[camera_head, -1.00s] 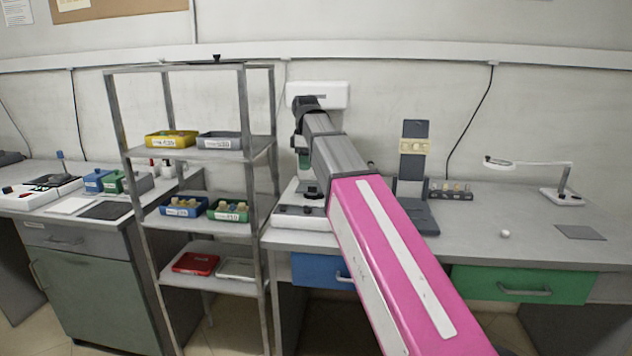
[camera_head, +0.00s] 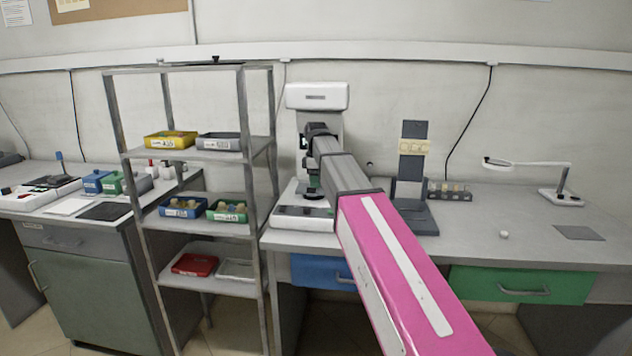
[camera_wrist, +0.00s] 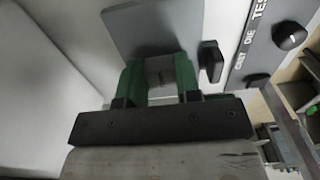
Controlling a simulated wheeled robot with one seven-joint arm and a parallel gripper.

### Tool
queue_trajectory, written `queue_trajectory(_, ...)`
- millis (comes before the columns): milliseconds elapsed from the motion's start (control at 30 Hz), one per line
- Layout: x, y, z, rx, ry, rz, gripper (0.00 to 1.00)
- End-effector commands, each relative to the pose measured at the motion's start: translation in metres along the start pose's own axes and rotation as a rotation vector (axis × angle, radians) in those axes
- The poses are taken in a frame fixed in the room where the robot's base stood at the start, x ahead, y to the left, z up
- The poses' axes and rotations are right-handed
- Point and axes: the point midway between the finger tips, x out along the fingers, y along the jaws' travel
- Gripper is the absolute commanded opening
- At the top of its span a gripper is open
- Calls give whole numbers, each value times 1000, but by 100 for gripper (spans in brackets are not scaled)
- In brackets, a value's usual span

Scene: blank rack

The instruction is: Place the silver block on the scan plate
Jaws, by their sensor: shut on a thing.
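My gripper (camera_wrist: 157,78) has green fingers and is shut on the silver block (camera_wrist: 159,70), which shows between the fingertips in the wrist view. A flat grey plate (camera_wrist: 145,27), which looks like the scan plate, lies directly beyond the block. It belongs to the white machine (camera_head: 318,96) on the bench in the head view. I cannot tell whether the block touches the plate.
A dark knob (camera_wrist: 211,60) stands close to the right of my gripper, beside a labelled control panel (camera_wrist: 262,45). A metal rack (camera_head: 262,190) with small trays stands left of the machine. A dark upright stand (camera_head: 412,165) is to its right.

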Motion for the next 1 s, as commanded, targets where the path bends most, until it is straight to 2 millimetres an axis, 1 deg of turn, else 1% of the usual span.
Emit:
queue_trajectory(300,2,0,0,0,0,0,5)
queue_trajectory(333,2,0,0,0,0,0,41)
queue_trajectory(367,2,0,0,0,0,1,51)
queue_trajectory(400,2,0,0,0,0,1,57)
queue_trajectory(667,1,0,0,0,0,1,57)
queue_trajectory(767,-3,0,0,0,1,1,57)
queue_trajectory(867,-14,1,0,0,1,3,57)
queue_trajectory(1000,-37,2,-1,0,1,3,57)
